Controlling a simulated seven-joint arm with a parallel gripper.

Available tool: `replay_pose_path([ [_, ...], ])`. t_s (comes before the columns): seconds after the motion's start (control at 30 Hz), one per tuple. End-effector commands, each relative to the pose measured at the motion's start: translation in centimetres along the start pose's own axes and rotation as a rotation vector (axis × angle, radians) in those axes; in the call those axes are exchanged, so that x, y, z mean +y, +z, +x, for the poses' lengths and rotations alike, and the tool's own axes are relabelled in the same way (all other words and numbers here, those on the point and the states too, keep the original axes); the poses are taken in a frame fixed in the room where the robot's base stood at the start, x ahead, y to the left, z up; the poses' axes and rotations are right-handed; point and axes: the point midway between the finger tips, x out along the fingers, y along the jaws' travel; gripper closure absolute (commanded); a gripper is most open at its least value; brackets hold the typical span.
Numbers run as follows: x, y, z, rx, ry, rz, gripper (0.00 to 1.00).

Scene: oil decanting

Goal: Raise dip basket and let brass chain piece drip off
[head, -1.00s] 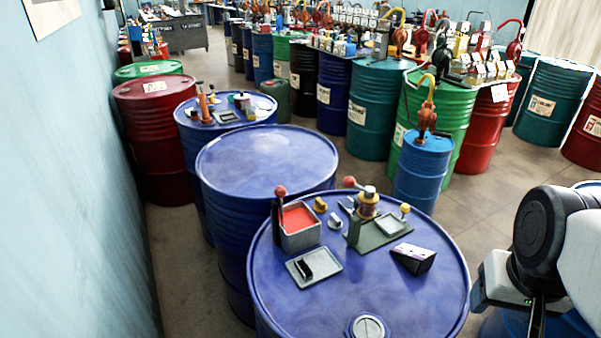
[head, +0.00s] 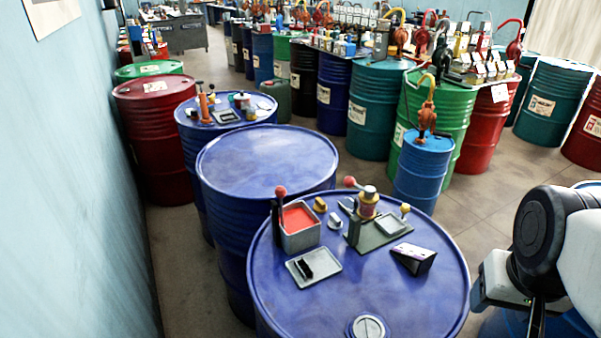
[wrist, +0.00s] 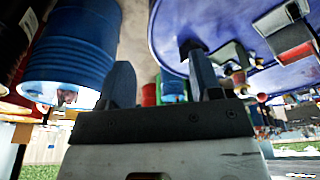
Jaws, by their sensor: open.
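The dip tank (head: 299,238) is a grey box of red-orange liquid on the near blue drum's top. A dark upright with a red ball knob (head: 281,191) stands at its left edge. I cannot make out the dip basket or the brass chain piece; anything under the liquid is hidden. The box also shows in the wrist view (wrist: 294,48), at the upper right. My gripper (wrist: 162,82) is open and empty, its two dark fingers apart. In the head view my arm is at the lower right, off the near drum's top and away from the tank.
The near blue drum (head: 300,300) also bears a grey tray (head: 327,268) with a dark piece, small yellow-topped items, a green plate (head: 372,239) with a jar and red-knobbed lever, and a dark wedge (head: 413,258). An empty-topped blue drum (head: 265,160) stands behind.

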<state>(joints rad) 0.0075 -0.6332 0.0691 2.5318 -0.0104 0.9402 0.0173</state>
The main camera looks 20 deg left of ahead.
Motion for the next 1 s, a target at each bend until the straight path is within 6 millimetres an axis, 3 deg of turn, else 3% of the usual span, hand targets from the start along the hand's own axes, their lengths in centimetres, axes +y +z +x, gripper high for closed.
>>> replay_pose_path([
  [0.27,-1.3,-2.3,1.1,0.063,-0.016,-0.027,0.42],
  [0.47,-4.2,-6.4,3.0,0.19,-0.053,-0.071,0.42],
  [0.7,-9.5,-11.8,5.5,0.382,-0.122,-0.129,0.42],
  [1.0,-17.3,-16.7,8.2,0.615,-0.23,-0.184,0.42],
])
